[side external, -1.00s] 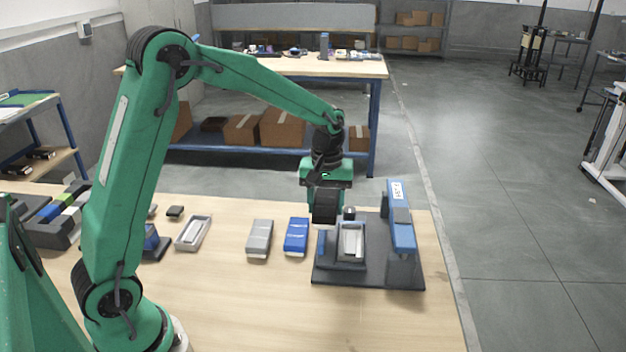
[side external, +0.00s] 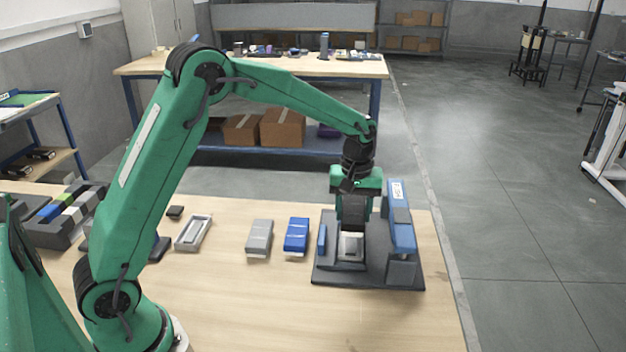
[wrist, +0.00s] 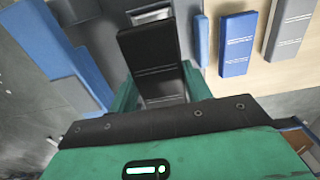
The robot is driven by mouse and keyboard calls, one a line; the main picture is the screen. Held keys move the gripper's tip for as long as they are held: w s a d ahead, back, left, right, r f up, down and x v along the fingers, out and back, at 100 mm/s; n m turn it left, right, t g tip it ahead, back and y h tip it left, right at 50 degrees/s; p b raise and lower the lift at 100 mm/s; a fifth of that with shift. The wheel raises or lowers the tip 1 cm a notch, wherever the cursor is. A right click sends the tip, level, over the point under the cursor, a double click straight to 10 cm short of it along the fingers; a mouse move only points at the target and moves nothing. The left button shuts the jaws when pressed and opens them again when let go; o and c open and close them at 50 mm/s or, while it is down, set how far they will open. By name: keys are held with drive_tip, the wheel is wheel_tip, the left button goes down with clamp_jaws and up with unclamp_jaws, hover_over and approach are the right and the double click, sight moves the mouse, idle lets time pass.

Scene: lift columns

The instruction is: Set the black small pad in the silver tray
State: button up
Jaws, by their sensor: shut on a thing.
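My gripper (side external: 352,222) is shut on a black pad (wrist: 150,62), held between its green fingers in the wrist view. A silver tray (side external: 350,246) sits in a dark holder on the fixture, directly below my gripper in the side view. Part of this tray (wrist: 150,15) shows past the pad's far end in the wrist view; the pad hides the rest. I cannot tell whether the pad touches the tray.
The fixture's dark base plate (side external: 335,278) carries a blue column (side external: 401,230) close to my gripper's right. A blue box (side external: 296,235), a grey box (side external: 260,238) and another silver tray (side external: 193,232) lie to the left. The table front is clear.

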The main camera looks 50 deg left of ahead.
drive_tip(key=shift+f, duration=2.3)
drive_tip(key=shift+f, duration=0.6)
idle(0.9)
drive_tip(key=o, duration=1.6)
drive_tip(key=shift+c, duration=0.2)
drive_tip(key=shift+r, duration=0.15)
drive_tip(key=shift+r, duration=3.65)
